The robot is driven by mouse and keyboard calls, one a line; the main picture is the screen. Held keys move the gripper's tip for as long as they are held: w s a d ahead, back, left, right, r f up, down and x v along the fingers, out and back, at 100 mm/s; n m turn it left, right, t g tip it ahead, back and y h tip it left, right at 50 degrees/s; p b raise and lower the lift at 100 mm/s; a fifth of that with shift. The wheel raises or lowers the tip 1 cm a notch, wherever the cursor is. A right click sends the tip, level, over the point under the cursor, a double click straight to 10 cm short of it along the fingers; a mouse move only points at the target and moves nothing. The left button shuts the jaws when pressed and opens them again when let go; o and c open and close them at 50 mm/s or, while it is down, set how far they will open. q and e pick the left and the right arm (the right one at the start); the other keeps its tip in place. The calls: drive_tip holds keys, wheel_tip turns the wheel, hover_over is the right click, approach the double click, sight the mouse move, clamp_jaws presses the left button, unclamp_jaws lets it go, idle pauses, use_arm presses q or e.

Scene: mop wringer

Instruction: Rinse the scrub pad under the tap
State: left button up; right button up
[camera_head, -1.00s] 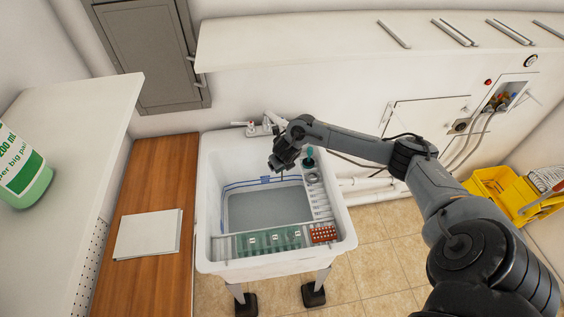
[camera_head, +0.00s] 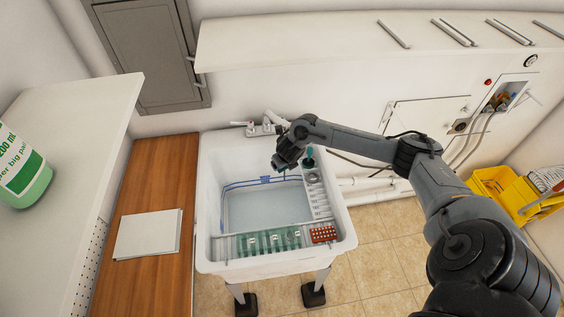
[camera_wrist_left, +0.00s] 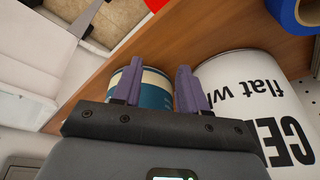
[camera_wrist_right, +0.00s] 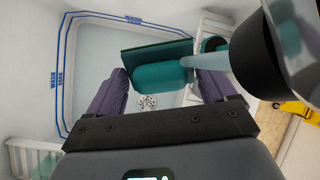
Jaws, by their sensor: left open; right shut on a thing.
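The scrub pad (camera_wrist_right: 160,73) is a teal block with a dark green face. My right gripper (camera_wrist_right: 158,85) is shut on it, with a purple finger on each side. A pale bluish column, apparently water, runs from a black-ringed nozzle (camera_wrist_right: 252,60) to the pad's right end. In the head view my right gripper (camera_head: 284,166) is over the back of the white sink basin, just below the tap (camera_head: 268,124); the pad cannot be made out there. My left gripper (camera_wrist_left: 155,85) shows only in its wrist view, open and empty, near a teal and cream can (camera_wrist_left: 155,90).
The sink (camera_head: 207,190) has a ribbed ledge on its right. A green rack (camera_head: 262,241) and a red holder (camera_head: 323,234) lie across its front. A teal item (camera_head: 309,154) stands by the ledge. A white can (camera_wrist_left: 250,90) is beside my left gripper.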

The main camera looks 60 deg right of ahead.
drive_tip(key=shift+w+a, duration=0.1)
use_arm(q)
drive_tip(key=shift+d, duration=0.1)
use_arm(e)
drive_tip(key=shift+w+a, duration=0.3)
drive_tip(key=shift+w, duration=0.05)
drive_tip(key=shift+s+d, duration=0.1)
drive_tip(key=shift+s+d, duration=0.25)
drive_tip(key=shift+s, duration=0.05)
drive_tip(key=shift+s+d, duration=0.1)
idle(0.4)
drive_tip(key=shift+w+a, duration=0.4)
drive_tip(key=shift+w, duration=0.05)
